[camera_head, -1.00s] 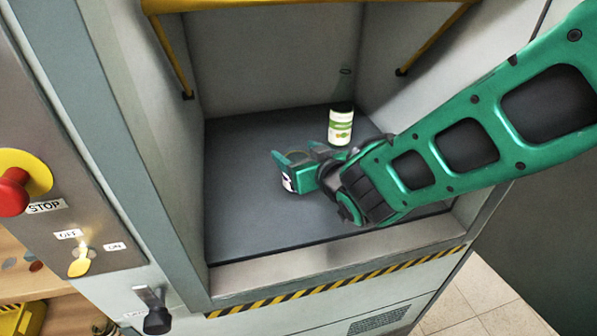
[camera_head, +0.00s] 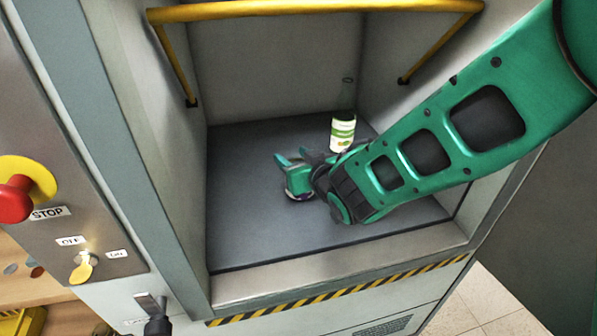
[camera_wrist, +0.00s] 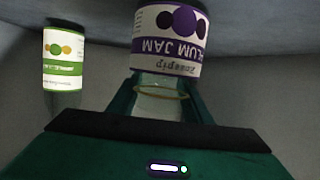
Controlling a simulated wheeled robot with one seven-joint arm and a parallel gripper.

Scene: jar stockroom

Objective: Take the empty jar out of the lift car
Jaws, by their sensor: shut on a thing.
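The jar with a purple and white plum jam label (camera_wrist: 170,38) shows upside down in the wrist view, between my fingers. Its glass below the label looks clear. In the head view my gripper (camera_head: 292,178) is shut on it, low over the dark floor of the lift car (camera_head: 245,225). There the fingers hide most of the jar. I cannot tell whether its base touches the floor.
A green glass bottle with a white and green label (camera_head: 342,132) stands behind my gripper, towards the back right; it also shows in the wrist view (camera_wrist: 62,62). A yellow rail (camera_head: 310,10) crosses above. The front sill (camera_head: 340,275) has a striped edge. The left floor is clear.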

